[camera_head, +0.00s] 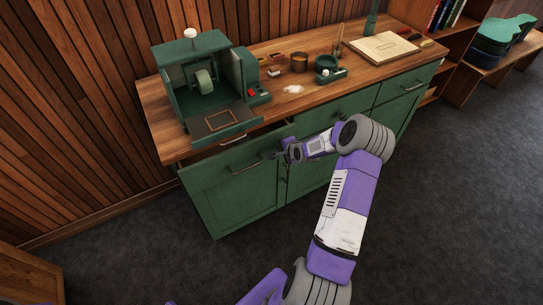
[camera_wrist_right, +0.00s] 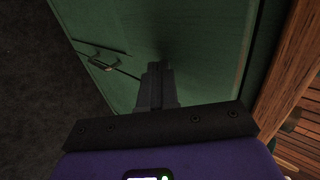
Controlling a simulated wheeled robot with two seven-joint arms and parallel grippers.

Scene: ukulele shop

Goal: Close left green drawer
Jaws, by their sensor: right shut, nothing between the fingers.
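The left green drawer (camera_head: 215,172) is at the top left of the green cabinet, under the wooden top. Its front seems to stand out a little from the cabinet, with a narrow dark gap near its right end. A metal handle (camera_head: 245,167) is on it. My right gripper (camera_head: 286,153) is shut and empty at the right end of this front. In the right wrist view its closed fingers (camera_wrist_right: 155,85) point at a green panel (camera_wrist_right: 200,45), close to it; I cannot tell whether they touch. A handle (camera_wrist_right: 103,65) shows left of the fingers. My left gripper is out of view.
More green drawers continue to the right. The dark carpet (camera_head: 440,220) in front is clear.

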